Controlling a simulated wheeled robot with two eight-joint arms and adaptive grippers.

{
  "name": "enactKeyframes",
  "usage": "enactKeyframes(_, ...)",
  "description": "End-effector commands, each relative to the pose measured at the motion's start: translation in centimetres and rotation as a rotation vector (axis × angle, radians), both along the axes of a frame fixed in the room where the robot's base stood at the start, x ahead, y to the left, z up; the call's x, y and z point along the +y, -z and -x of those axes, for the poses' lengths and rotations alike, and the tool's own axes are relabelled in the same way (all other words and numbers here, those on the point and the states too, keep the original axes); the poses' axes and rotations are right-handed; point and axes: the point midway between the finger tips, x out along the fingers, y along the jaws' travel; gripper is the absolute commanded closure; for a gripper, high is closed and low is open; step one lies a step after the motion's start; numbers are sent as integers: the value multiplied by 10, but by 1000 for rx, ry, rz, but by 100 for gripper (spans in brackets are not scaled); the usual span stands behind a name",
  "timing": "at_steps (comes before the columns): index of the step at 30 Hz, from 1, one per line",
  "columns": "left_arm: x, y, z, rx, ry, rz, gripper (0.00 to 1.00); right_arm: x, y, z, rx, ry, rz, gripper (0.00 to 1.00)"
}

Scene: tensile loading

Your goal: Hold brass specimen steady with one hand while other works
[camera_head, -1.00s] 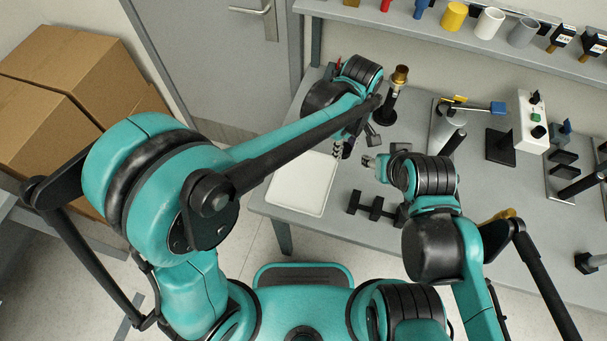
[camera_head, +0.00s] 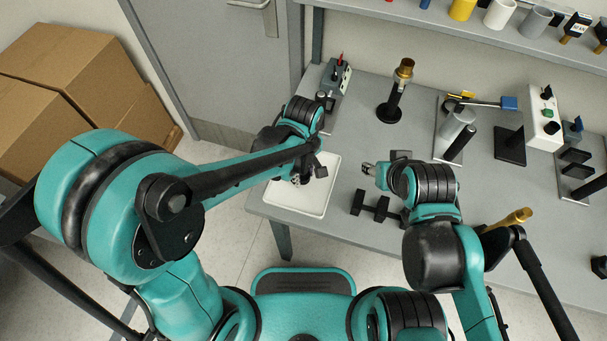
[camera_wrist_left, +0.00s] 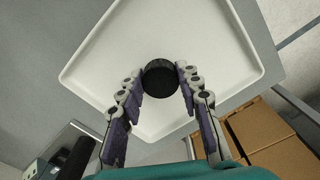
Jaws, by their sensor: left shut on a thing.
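My left gripper (camera_head: 303,178) is over the white tray (camera_head: 297,203) at the table's near left. In the left wrist view, my left gripper (camera_wrist_left: 160,85) is shut on a black round object (camera_wrist_left: 160,78), seen end-on over the tray (camera_wrist_left: 110,55). The gripper hides most of the object in the head view. My right gripper (camera_head: 370,169) is right of the tray, above the table; its jaws are too small to read. A brass-coloured rod (camera_head: 514,219) shows partly behind my right arm. A black stand with a brass-coloured top (camera_head: 404,68) stands upright farther back.
A control box with a green button (camera_head: 542,120) and several metal fixtures occupy the right side. A small grey box (camera_head: 337,76) stands at the back left. A shelf with coloured cups runs behind. Cardboard boxes (camera_head: 65,85) are far left.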

Motion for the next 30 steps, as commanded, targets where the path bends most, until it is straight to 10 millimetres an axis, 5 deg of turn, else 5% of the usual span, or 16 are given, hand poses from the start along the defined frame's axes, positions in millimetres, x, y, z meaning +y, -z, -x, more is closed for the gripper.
enactKeyframes(10, 0, 4, 0, 0, 0, 0, 100, 0, 3, 0, 0, 0, 0, 54)
enactKeyframes(11, 0, 3, 0, 0, 0, 0, 58, 0, 2, 0, 0, 0, 0, 54)
enactKeyframes(13, 0, 2, 0, 0, 0, 0, 45, 0, 2, 0, 0, 0, 0, 54)
enactKeyframes(23, 0, -1, 0, 0, 0, 0, 45, 0, -1, 0, 0, 0, 0, 54)
enactKeyframes(30, 0, -40, 0, 0, 0, 0, 45, 0, -18, 0, 0, 0, 0, 54)
